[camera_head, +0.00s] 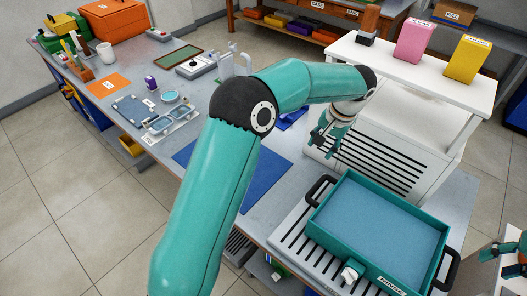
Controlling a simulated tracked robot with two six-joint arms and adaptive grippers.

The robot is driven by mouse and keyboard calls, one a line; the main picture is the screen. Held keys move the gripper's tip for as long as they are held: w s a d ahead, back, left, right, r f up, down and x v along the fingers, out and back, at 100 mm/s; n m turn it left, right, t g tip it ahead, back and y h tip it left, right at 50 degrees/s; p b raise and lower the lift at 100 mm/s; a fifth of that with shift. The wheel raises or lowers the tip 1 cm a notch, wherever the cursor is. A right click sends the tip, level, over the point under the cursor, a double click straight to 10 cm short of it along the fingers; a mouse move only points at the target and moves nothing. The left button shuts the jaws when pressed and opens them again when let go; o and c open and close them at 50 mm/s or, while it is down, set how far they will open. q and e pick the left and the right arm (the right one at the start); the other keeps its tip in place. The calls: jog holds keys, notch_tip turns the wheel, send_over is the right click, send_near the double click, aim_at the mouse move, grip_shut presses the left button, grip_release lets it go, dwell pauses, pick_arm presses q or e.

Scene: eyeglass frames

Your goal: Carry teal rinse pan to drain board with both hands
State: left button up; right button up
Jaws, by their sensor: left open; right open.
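The teal rinse pan (446,229) holds a blue-grey surface and has a RINSE label on its near wall. It stands on a pale slotted surface (286,228). A black handle (318,188) shows at its left end and another (450,270) at its right end. A white slotted board (400,166) lies just behind the pan; I cannot tell which slotted surface is the drain board. My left gripper (325,143) is open above the white board's left side, behind and apart from the left handle. My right gripper (502,262) is open at the right edge, right of the right handle and apart from it.
A white shelf (398,82) with pink and yellow boxes stands behind the slotted board. A blue mat (264,183) lies left of the pan, partly hidden by my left arm. Trays and small tools crowd the bench further left. A white fitting (351,272) shows at the pan's near side.

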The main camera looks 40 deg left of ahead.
jog(key=d+r, duration=0.1)
jog(key=d+r+p, duration=0.1)
jog(key=d, duration=0.1)
jog(key=shift+d+r, duration=0.2)
jog(key=shift+d, duration=0.1)
jog(key=shift+s+f, duration=0.1)
dwell(0.6)
